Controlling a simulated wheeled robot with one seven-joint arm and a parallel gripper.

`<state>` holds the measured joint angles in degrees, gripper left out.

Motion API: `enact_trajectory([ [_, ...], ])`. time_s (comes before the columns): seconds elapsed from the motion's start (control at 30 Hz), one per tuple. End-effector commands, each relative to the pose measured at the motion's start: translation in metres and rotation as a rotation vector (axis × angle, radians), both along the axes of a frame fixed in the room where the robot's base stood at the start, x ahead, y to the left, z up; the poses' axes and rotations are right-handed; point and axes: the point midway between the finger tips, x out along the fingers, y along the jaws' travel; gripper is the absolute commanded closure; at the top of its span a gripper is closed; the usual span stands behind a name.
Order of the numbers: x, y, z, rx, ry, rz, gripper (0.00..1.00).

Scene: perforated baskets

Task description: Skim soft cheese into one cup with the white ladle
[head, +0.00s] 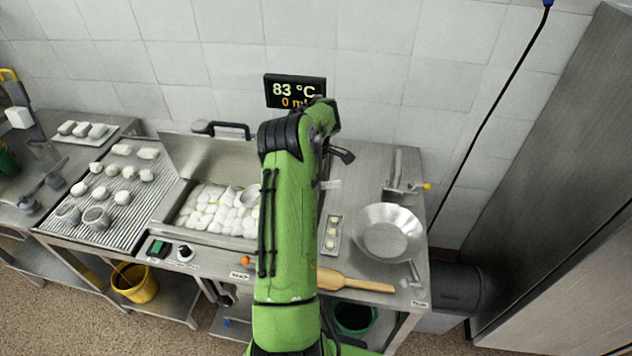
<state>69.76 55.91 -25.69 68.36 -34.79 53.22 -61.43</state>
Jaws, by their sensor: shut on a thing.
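The open steel vat (176,214) in the middle holds many white lumps of soft cheese (208,208). A pale round bowl shape (250,194), which looks like the white ladle's bowl, sits among the lumps at the vat's right side, partly behind my green arm. My arm covers the right part of the vat. My gripper is hidden behind the arm, so its hold on the ladle does not show. Two grey cups stand on the ribbed draining table at the left: a left cup (68,213) and a right cup (97,218). Their insides are too small to judge.
Several white cheeses (122,197) lie on the draining table (140,202). A steel pan (388,232) and a wooden paddle (352,281) rest at the right. A display (294,91) reads 83 °C. A yellow bucket (134,283) stands below.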

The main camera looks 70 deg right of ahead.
Motion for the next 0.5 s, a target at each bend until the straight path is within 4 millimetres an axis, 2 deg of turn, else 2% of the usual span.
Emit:
enact_trajectory([
  [0.1,0.000,0.000,-0.019,0.001,0.001,-0.001,1.00],
  [0.5,0.000,0.000,-0.066,0.001,0.000,-0.003,1.00],
])
